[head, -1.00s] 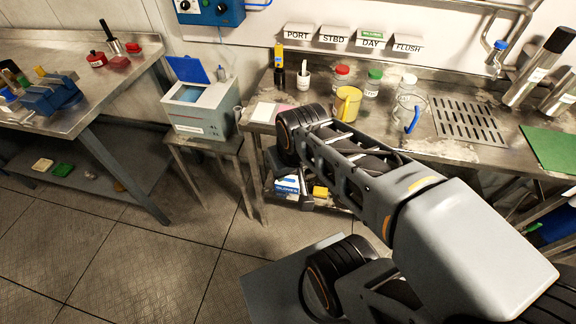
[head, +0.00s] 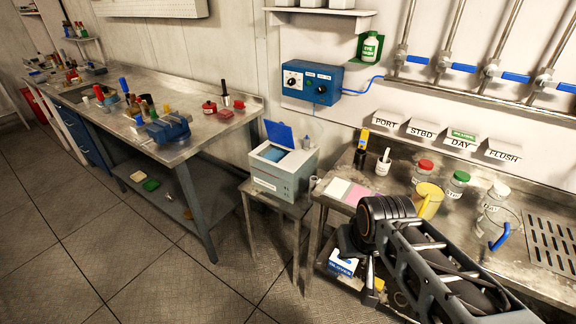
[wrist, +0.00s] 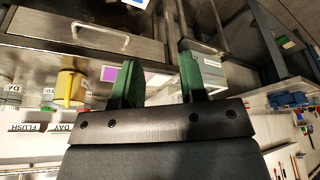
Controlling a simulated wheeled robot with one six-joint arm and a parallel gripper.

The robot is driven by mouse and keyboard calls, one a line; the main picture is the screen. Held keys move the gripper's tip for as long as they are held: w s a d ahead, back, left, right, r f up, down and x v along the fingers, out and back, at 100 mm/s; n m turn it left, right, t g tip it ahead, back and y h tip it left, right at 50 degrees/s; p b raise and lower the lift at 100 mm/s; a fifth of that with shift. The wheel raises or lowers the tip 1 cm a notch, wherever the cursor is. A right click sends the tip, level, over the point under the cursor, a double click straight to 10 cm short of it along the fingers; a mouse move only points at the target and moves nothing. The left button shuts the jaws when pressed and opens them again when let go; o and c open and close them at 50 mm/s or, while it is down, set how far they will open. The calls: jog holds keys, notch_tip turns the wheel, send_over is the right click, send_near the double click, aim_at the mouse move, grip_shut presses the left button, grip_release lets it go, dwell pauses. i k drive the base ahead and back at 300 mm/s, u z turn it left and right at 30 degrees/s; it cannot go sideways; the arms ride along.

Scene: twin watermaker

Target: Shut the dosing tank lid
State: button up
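The dosing tank (head: 283,180) is a grey box on a small metal stand. Its blue lid (head: 279,134) stands raised at the back, so the top opening with blue inside shows. What looks like the tank's side (wrist: 212,72) shows behind the right finger in the wrist view. My gripper (wrist: 157,82) has two green-padded fingers, apart, with nothing held between them. In the head view my gripper (head: 358,245) is partly hidden by my wrist, to the right of the tank and in front of the right bench, apart from the lid.
The right bench (head: 335,205) stands close to the tank and carries a yellow mug (head: 428,200), several capped jars and cards. A blue control box (head: 311,82) is on the wall above the tank. A left bench (head: 190,140) stands beyond. The floor in front is clear.

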aim_at(279, 133)
jog(key=u, duration=0.05)
jog(key=k, duration=0.85)
jog(key=u, duration=1.65)
jog(key=i, duration=1.65)
jog(key=z, duration=0.65)
jog(key=i, duration=0.9)
jog(key=z, duration=0.95)
